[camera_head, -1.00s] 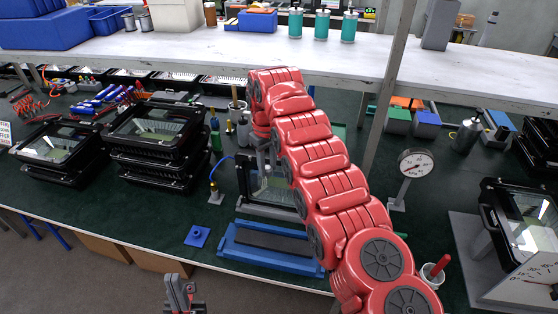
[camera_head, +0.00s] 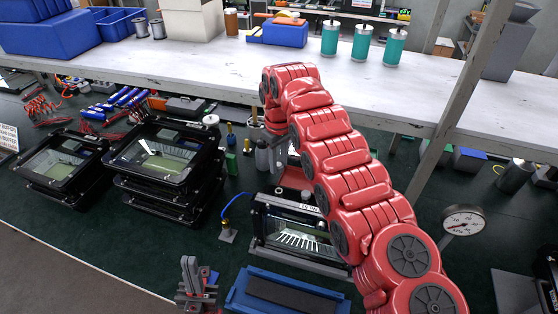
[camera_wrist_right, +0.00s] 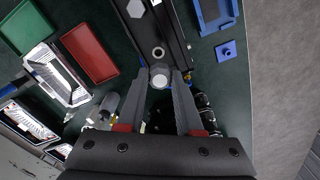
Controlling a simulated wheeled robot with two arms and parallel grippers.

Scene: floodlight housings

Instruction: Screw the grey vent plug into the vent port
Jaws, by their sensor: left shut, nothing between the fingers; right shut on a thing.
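In the right wrist view my right gripper (camera_wrist_right: 161,80) is shut on a round grey part (camera_wrist_right: 159,74), which looks like the vent plug. Just beyond the plug, a ringed round opening (camera_wrist_right: 158,52), apparently the vent port, shows on the dark housing edge (camera_wrist_right: 172,22); I cannot tell whether they touch. In the head view the floodlight housing (camera_head: 298,232) stands on the bench, glass facing forward. My left gripper (camera_head: 190,275) is shut and empty, left of the blue tray.
The blue tray (camera_head: 238,301) with a dark pad is in front of the housing. A blue hose fitting (camera_head: 227,233) stands to its left. Stacked housings (camera_head: 160,165) are further left, a dial gauge (camera_head: 462,220) to the right. A white shelf (camera_head: 230,70) crosses behind.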

